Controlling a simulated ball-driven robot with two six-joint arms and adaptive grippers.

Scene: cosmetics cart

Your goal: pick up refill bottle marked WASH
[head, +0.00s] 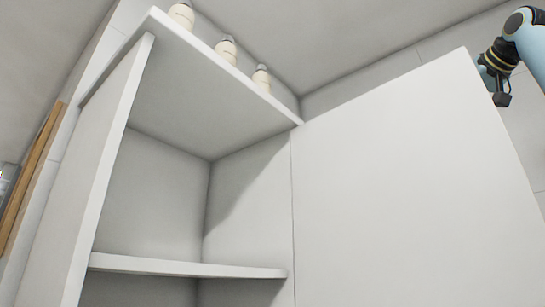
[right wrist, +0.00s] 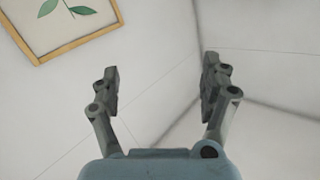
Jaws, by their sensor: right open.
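Several cream bottles with grey tops stand in a row on top of a white cabinet (head: 220,170). These are a left bottle (head: 182,15), a middle bottle (head: 226,50) and a right bottle (head: 262,78). Their labels are too small to read, so I cannot tell which one is marked WASH. My right gripper (head: 502,99) is at the upper right in the head view, beyond the open cabinet door and well apart from the bottles. In the right wrist view my right gripper (right wrist: 160,85) is open, with nothing between its fingers. My left gripper is not in view.
The cabinet's right door (head: 400,180) stands wide open, between my right arm and the cabinet's inside. The visible shelf (head: 190,266) is bare. A framed leaf picture (right wrist: 70,20) hangs on the wall in the right wrist view. A wooden strip (head: 30,180) is at the far left.

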